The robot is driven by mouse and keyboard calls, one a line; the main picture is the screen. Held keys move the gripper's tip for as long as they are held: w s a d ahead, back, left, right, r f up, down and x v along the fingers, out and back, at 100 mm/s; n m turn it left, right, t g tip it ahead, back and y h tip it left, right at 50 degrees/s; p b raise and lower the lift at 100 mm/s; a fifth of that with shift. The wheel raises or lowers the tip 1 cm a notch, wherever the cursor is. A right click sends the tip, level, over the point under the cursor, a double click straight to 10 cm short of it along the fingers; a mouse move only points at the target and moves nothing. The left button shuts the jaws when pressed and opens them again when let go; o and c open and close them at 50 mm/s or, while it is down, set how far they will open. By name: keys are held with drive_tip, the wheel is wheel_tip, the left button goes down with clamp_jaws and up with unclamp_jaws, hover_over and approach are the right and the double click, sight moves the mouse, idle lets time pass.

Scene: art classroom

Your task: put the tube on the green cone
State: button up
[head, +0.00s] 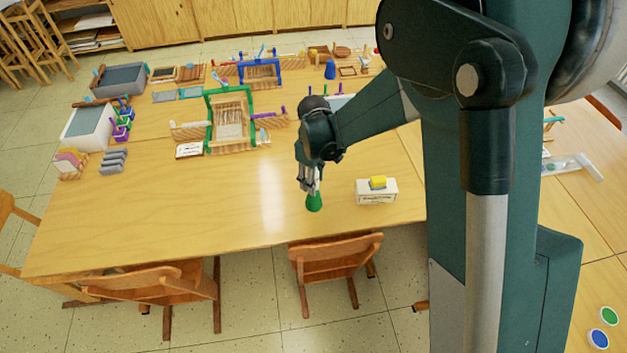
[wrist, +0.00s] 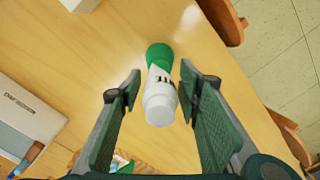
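The green cone (head: 314,203) stands on the table near its front edge in the head view, just below my gripper (head: 310,184). In the wrist view, a white tube (wrist: 159,108) with black lettering lies between my fingers, in line with the green cone (wrist: 158,54) beyond it. The tube appears to sit on the cone; their exact contact is hard to see. My gripper (wrist: 160,80) is open, with a gap visible on both sides of the tube.
A white box (head: 376,196) with a yellow block (head: 378,182) stands right of the cone. Wooden chairs (head: 335,259) line the front edge. A green-framed loom (head: 231,122), trays and a blue cone (head: 330,70) are farther back. The table's front left is clear.

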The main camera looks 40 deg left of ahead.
drive_tip(key=shift+r, duration=0.2)
idle(0.3)
drive_tip(key=shift+r+p, duration=0.35)
drive_tip(key=shift+r, duration=5.65)
